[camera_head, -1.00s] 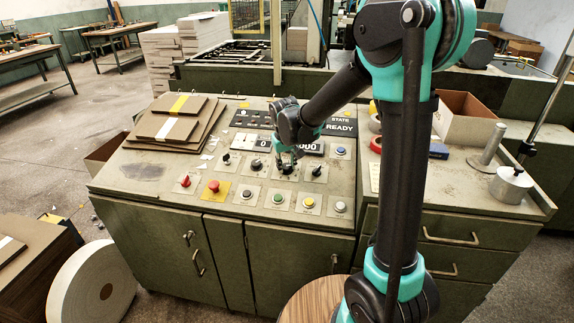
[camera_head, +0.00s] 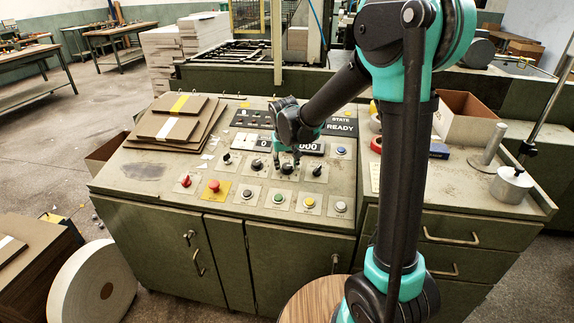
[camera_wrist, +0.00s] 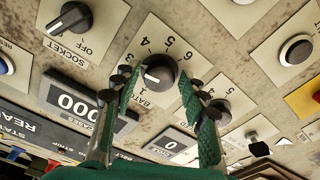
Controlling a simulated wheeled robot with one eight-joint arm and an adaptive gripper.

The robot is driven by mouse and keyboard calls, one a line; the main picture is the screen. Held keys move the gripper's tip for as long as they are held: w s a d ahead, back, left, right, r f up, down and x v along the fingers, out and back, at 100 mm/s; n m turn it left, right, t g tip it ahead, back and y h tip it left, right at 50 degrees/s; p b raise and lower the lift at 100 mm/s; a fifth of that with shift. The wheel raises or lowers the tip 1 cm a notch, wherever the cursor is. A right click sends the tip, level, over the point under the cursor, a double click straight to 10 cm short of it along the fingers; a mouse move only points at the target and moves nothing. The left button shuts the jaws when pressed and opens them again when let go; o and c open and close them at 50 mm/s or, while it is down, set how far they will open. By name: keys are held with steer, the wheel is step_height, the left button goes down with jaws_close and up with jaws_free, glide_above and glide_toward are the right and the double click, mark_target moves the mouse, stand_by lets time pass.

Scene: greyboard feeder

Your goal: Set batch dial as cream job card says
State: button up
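The batch dial (camera_wrist: 160,72), a black knob with a white pointer line on a cream plate, sits between my fingers in the wrist view. Its pointer faces the lower left, on the low-number side; the exact number is unclear. In the head view the dial (camera_head: 286,168) shows just below my gripper (camera_head: 286,157). My gripper (camera_wrist: 158,82) is open, with one green finger on each side of the knob and visible gaps. A small pale card (camera_head: 375,178) lies at the console's right; its text is unreadable and I cannot tell if it is the job card.
The socket dial (camera_wrist: 70,18) and another dial (camera_wrist: 217,110) flank the batch dial. A counter (camera_wrist: 75,104) shows zeros. A red button (camera_head: 213,187) and several other buttons line the console front. Brown boards (camera_head: 170,128) lie at left, an open box (camera_head: 470,125) at right.

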steer(key=shift+o, duration=0.2)
steer(key=v, duration=1.2)
